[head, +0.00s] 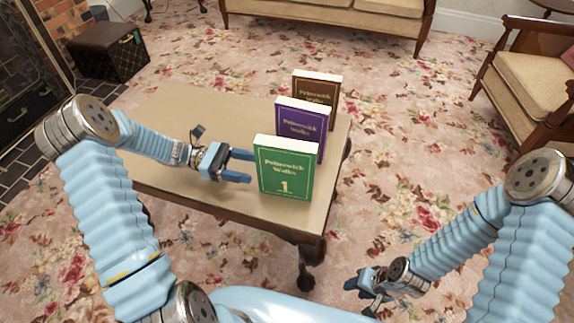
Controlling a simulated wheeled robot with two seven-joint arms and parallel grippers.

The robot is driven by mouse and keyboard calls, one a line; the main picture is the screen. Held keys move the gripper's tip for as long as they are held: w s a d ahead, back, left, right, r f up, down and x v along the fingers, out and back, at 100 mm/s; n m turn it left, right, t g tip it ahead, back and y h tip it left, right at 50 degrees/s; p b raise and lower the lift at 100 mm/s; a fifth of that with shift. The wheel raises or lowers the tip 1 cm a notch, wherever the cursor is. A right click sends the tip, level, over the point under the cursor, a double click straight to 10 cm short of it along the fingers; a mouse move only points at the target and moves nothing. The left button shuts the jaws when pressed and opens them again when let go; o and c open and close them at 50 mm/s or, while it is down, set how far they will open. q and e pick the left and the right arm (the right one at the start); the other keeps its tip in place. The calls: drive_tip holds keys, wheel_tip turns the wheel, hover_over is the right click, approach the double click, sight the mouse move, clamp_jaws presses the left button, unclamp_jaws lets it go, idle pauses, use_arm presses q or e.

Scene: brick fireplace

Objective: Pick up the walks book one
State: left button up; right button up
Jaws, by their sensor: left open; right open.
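A green book (286,170) titled "Petterwick Walks" with a large 1 stands upright near the table's front right. A purple book (302,124) stands behind it and a brown book (317,95) behind that, both with similar titles. The green book hides part of the purple one, which hides part of the brown one. My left gripper (243,166) is open and empty just left of the green book, its fingers pointing at the book's left edge. Whether a fingertip touches it is hard to tell. My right gripper (364,286) is open and empty, low and right of the table.
The books stand on a wooden table (190,120) whose left and back parts are clear. A brick fireplace and a dark box (108,51) are at the left. A sofa (340,15) is behind and an armchair (535,80) at the right. Flowered carpet surrounds the table.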

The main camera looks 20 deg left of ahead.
sight(277, 171)
use_arm(q)
drive_tip(key=d, duration=0.3)
drive_tip(key=shift+d, duration=0.2)
drive_tip(key=d, duration=0.2)
drive_tip(key=d+r+p, duration=0.1)
drive_tip(key=d, duration=0.1)
drive_tip(key=shift+d, duration=0.3)
drive_tip(key=shift+d+f, duration=0.1)
drive_tip(key=shift+d, duration=0.2)
drive_tip(key=shift+w, duration=0.1)
drive_tip(key=shift+c, duration=0.3)
clamp_jaws()
